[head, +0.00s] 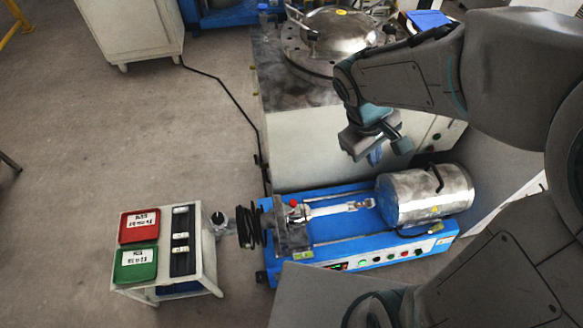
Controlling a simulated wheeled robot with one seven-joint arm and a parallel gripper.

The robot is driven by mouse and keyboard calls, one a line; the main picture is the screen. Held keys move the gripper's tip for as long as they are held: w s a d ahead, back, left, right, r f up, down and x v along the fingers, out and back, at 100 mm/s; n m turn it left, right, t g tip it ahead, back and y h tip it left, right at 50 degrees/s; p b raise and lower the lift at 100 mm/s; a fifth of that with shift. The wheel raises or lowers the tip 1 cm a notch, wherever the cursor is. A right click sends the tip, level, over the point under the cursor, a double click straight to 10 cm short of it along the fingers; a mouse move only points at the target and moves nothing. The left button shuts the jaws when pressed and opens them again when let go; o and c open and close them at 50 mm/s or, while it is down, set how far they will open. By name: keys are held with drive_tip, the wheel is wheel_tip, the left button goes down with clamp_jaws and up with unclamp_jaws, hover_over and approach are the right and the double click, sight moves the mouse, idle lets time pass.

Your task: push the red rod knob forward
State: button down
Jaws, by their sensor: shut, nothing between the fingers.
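The red rod knob (293,203) is a small red ball on top of the metal clamp block (291,228) at the left part of a blue-based machine (345,246). A pale rod runs from that block to the right, toward a large silver cylinder (425,197). My gripper (376,158) is shut and empty. It hangs above the far side of the machine, to the right of and beyond the knob in the picture, and is apart from it. The fingertips are small and partly hard to make out.
A white cart (207,263) with a red tray (139,226) and a green tray (136,263) stands left of the machine. A steel vessel with a domed lid (338,31) stands behind. A black cable (222,84) crosses the floor. The floor at left is mostly clear.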

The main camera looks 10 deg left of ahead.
drive_tip(key=w+a+f+n+t+h+b, duration=0.25)
drive_tip(key=a+f+n+b, duration=0.5)
drive_tip(key=a+f, duration=0.7)
drive_tip(key=n+t+b, duration=0.3)
drive_tip(key=n+b, duration=0.1)
drive_tip(key=n, duration=0.8)
approach(293, 205)
drive_tip(key=s+a+r, duration=0.2)
drive_tip(key=s+a, duration=0.3)
drive_tip(key=shift+m, duration=0.25)
drive_tip(key=b+x, duration=0.1)
drive_tip(key=x, duration=0.3)
drive_tip(key=b+x, duration=0.1)
drive_tip(key=x, duration=0.3)
drive_tip(key=w+r+x, duration=0.1)
drive_tip(key=x, duration=0.3)
drive_tip(key=shift+w+d+b, duration=0.15)
drive_tip(key=shift+d+b, duration=0.2)
drive_tip(key=shift+b, duration=0.05)
drive_tip(key=shift+w+d, duration=0.3)
drive_tip(key=shift+w, duration=0.05)
drive_tip(key=shift+w+d+b, duration=0.2)
drive_tip(key=shift+d, duration=0.3)
drive_tip(key=shift+w+d+b, duration=0.2)
drive_tip(key=shift+w+d, duration=0.05)
drive_tip(key=shift+d, duration=0.3)
